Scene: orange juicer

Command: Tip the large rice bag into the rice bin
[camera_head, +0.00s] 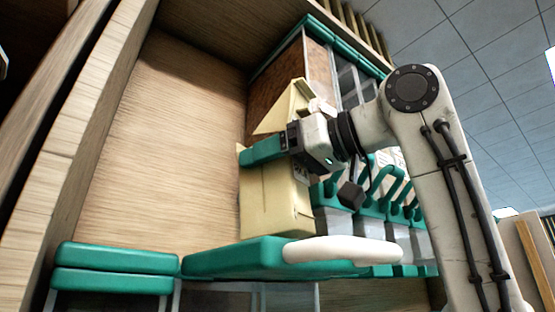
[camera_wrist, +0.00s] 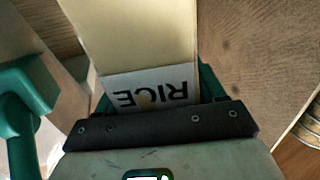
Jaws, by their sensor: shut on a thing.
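The large rice bag (camera_head: 272,208) is pale yellow and boxy, with an angled flap at its top. In the head view it looks roughly upright above the green lids. My gripper (camera_head: 262,152) is shut on its upper part, with one green finger across the near side. In the wrist view the bag (camera_wrist: 140,38) fills the middle, and its white label reads RICE upside down. My gripper (camera_wrist: 158,92) has green fingers on both sides of it. I cannot tell which container is the rice bin, and no bin opening or rice shows.
Green-lidded containers (camera_head: 115,258) stand along the bottom, and another green lid (camera_head: 235,260) is just under the bag. Clear bins with green handles (camera_head: 370,208) are close on the right. A wooden panel (camera_head: 175,150) stands behind and left. A clear-sided container with brown contents (camera_head: 277,82) is above.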

